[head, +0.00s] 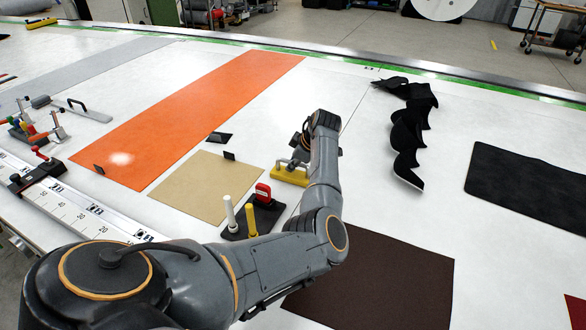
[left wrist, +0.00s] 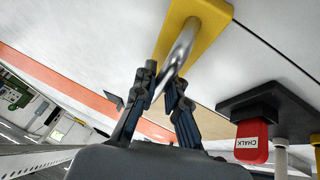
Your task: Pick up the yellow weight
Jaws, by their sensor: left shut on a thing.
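The yellow weight (head: 287,178) has a yellow base and a shiny metal handle; in the head view it is at the middle of the white table, at the right edge of the tan sheet. In the left wrist view its yellow base (left wrist: 207,14) is at the top, with the handle running down between my fingers. My left gripper (left wrist: 166,82) is shut on the handle; in the head view the gripper (head: 299,154) is partly hidden by its own arm. I cannot tell whether the base touches the table. My right gripper is not in view.
A black holder (head: 240,232) with a red chalk piece (head: 263,193) and upright white and yellow sticks stands close to the weight. A tan sheet (head: 200,187), an orange strip (head: 190,115) and a brown sheet (head: 385,285) lie flat. Bare table (head: 345,165) is to the right.

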